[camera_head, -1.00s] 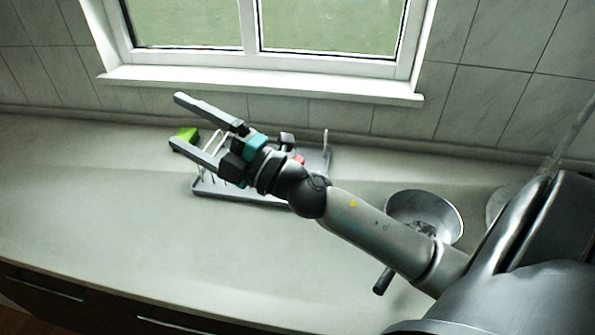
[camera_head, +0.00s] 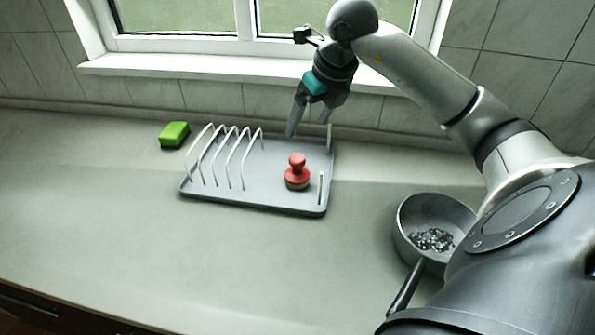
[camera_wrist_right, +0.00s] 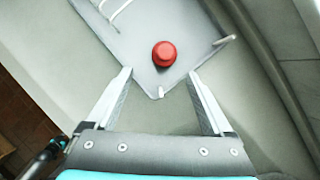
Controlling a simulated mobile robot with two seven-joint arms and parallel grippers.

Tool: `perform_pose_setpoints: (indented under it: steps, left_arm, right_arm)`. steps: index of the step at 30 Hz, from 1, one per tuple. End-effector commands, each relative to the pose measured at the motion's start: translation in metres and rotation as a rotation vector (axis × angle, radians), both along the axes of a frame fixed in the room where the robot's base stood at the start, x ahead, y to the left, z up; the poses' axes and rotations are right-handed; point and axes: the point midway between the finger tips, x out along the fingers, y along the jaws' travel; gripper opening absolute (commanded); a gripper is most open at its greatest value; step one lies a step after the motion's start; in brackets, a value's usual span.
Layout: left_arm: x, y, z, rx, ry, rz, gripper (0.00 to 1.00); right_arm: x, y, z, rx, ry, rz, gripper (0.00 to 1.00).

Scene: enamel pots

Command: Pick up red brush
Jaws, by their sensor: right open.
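The red brush (camera_head: 297,171) stands upright on the right part of a grey dish rack tray (camera_head: 260,196). It has a rounded red knob on top and a darker base. In the right wrist view the red brush (camera_wrist_right: 164,54) is seen from above, ahead of and between the fingertips. My right gripper (camera_head: 308,122) is open and empty, fingers pointing down, above and behind the brush near the tray's back edge. It also shows in the right wrist view (camera_wrist_right: 158,80). Nothing touches the brush. My left gripper is not in view.
White wire plate holders (camera_head: 228,155) rise from the tray's left half, and short posts stand at its right end. A green sponge (camera_head: 174,134) lies left of the tray. A grey pan (camera_head: 432,226) stands to the right. The counter's front left is clear.

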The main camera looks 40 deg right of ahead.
Motion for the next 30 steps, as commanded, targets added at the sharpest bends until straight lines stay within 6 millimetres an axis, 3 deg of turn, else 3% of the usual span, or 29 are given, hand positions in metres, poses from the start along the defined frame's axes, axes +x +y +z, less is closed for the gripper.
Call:
perform_pose_setpoints:
  steps: [4,15,23,30]
  left_arm:
    - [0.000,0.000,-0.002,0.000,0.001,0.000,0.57]
    - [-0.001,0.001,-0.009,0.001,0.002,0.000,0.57]
    - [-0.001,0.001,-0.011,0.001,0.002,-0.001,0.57]
    - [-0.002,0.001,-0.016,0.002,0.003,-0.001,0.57]
  right_arm:
    - [0.002,-0.007,-0.012,-0.019,0.014,-0.018,0.86]
    - [0.030,-0.009,-0.080,-0.016,0.013,-0.016,0.86]
    - [0.037,-0.011,-0.097,-0.018,0.012,-0.014,0.86]
    - [0.050,-0.014,-0.130,-0.015,0.012,-0.015,0.86]
